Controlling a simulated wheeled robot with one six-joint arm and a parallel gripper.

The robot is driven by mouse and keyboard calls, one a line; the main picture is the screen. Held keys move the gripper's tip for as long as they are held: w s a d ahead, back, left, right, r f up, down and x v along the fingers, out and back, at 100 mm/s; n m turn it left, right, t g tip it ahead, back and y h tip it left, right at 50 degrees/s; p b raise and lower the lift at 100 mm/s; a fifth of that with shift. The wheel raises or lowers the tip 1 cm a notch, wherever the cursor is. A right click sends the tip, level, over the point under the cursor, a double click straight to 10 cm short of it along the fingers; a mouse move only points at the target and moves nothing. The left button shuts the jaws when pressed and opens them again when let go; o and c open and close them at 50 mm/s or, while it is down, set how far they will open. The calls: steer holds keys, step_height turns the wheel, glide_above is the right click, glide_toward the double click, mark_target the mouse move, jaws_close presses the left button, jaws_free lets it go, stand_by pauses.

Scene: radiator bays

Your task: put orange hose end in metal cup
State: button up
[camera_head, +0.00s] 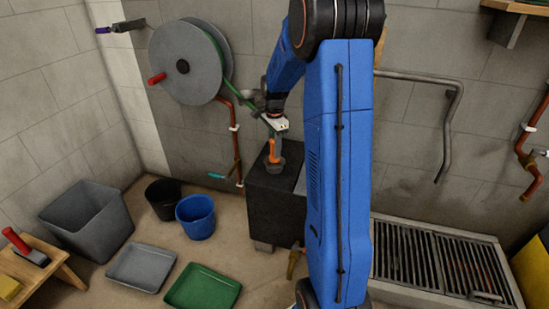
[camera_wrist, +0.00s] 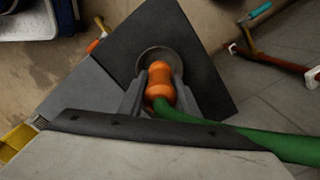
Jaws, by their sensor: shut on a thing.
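The orange hose end (camera_head: 273,152) is on a green hose (camera_wrist: 225,138) that runs up to a grey wall reel (camera_head: 183,66). My gripper (camera_wrist: 158,98) is shut on the orange hose end (camera_wrist: 160,82), one finger on each side. The metal cup (camera_head: 274,167) is a small dark grey round cup on top of a dark block (camera_head: 262,205). In the wrist view its rim (camera_wrist: 152,51) shows behind the orange end. In the head view the orange end's lower tip meets the cup's mouth; whether it is inside or just above, I cannot tell.
A black bucket (camera_head: 164,197), a blue bucket (camera_head: 196,216), a grey bin (camera_head: 88,222) and grey and green trays (camera_head: 203,289) stand on the floor at left. A copper pipe (camera_head: 236,150) runs down the wall beside the block. A floor grate (camera_head: 440,262) lies at right.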

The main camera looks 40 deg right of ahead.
steer(key=shift+f, duration=2.15)
steer(key=o, duration=0.9)
step_height(320, 180, up, 12)
steer(key=shift+s+a+r, duration=0.1)
steer(key=s+a+r+n+t, duration=0.1)
steer(key=s+a+r+n, duration=0.25)
steer(key=s+a, duration=0.35)
steer(key=s+a+r+n+t, duration=0.1)
steer(key=s+a+r+n, duration=0.2)
steer(key=s+a+n, duration=0.4)
steer(key=s+a+r+n+t, duration=0.1)
steer(key=s+a+r+n, duration=0.3)
steer(key=s, duration=0.5)
steer(key=s+a+f+n, duration=0.1)
steer(key=s, duration=0.2)
steer(key=s+a+f+n+t, duration=0.1)
steer(key=s+a+f+n, duration=0.1)
steer(key=s, duration=0.2)
steer(key=s+a+f+n, duration=0.1)
steer(key=s+a+n, duration=0.1)
steer(key=s, duration=0.1)
steer(key=shift+s+f+t, duration=0.25)
steer(key=shift+f+t, duration=0.05)
steer(key=shift+t, duration=0.1)
